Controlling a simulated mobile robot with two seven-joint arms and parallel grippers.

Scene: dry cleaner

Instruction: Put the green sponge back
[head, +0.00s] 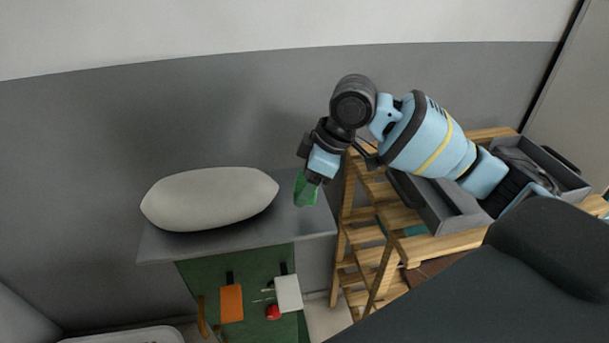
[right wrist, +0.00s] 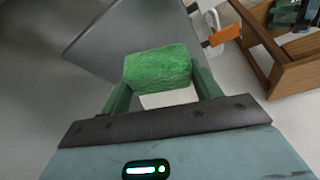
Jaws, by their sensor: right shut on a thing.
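A green sponge (right wrist: 158,68) is held between the two green fingers of my right gripper (right wrist: 160,88), as the right wrist view shows. In the head view the right gripper (head: 307,190) hangs over the right end of a grey shelf (head: 305,222), pointing down. There the sponge is hard to tell apart from the green fingers. I cannot tell whether it touches the shelf. My left gripper does not show in either view.
A large pale cushion-like form (head: 210,198) lies on the shelf's left and middle. A wooden rack (head: 348,230) with a grey tray (head: 440,215) stands right of the shelf. Below hangs a green board (head: 255,268) with an orange item (head: 232,303) and a white item (head: 288,293).

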